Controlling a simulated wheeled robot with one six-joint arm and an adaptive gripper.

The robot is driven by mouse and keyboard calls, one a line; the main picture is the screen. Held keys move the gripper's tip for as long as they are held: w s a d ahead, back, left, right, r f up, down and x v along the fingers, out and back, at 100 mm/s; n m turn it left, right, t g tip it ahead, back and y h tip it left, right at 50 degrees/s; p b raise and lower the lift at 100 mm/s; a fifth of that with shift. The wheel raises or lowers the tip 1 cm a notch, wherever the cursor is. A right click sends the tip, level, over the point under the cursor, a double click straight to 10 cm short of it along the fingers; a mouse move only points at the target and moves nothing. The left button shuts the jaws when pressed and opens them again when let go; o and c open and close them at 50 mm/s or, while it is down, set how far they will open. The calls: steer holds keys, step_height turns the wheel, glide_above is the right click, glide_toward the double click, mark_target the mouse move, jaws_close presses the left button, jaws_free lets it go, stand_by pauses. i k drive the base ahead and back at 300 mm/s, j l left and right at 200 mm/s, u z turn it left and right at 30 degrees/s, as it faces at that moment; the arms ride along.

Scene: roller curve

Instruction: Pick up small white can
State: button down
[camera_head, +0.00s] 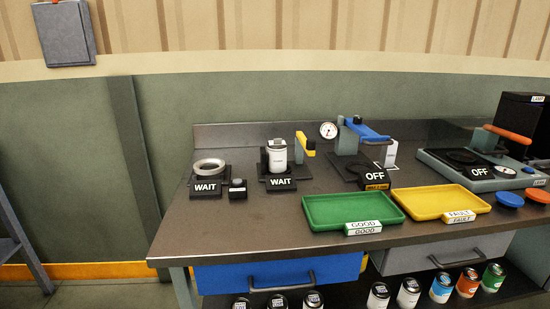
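A white can (277,158) with a grey top stands upright in a dark fixture behind a WAIT sign (281,184), beside a yellow-and-grey clamp (304,146). I cannot tell which of these the task names. My gripper is not in view.
The brown workbench (240,225) holds a green GOOD tray (330,208), a yellow FAULT tray (425,200), a metal ring (209,167), a blue-handled press (365,132) and a grey tester (455,165). Both trays look empty. Several coloured cans stand below. The bench's front left is clear.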

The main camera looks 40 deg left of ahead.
mark_target(277, 156)
steer(key=u, duration=1.5)
steer(key=i+j, duration=0.15)
steer(key=i, duration=0.75)
steer(key=l+z, duration=0.05)
